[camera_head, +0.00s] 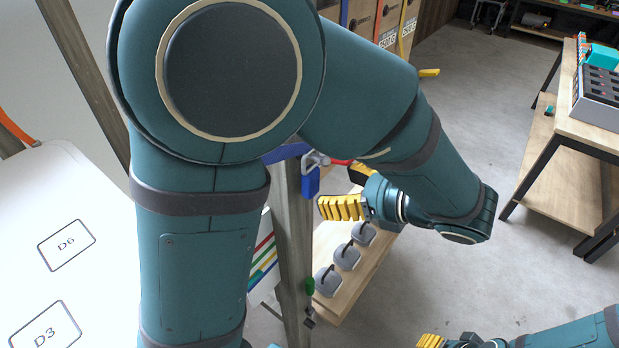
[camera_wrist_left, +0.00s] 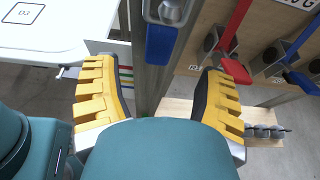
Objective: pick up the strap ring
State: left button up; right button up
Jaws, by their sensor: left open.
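A grey metal ring (camera_head: 316,159) with a blue strap piece (camera_head: 310,183) below it hangs at the upright post (camera_head: 293,235); I take it for the strap ring. In the left wrist view the metal ring (camera_wrist_left: 170,10) is at the top edge, partly cut off, with the blue piece (camera_wrist_left: 161,45) below it. My left gripper (camera_head: 338,190) is open and empty, its yellow fingers just right of the blue piece. In the wrist view, the fingers stand apart on either side of the post. My right gripper (camera_head: 430,341) shows only partly at the bottom edge.
A low wooden shelf (camera_head: 345,292) with several grey weights lies below the left gripper. A white panel marked D6 and D3 (camera_head: 70,215) is at left. A workbench (camera_head: 590,135) stands at right. Open floor (camera_head: 450,280) lies between.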

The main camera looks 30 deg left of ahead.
aim_at(316, 185)
pick_arm(q)
jog(key=shift+x, duration=3.55)
jog(key=shift+d, duration=0.1)
grip_shut()
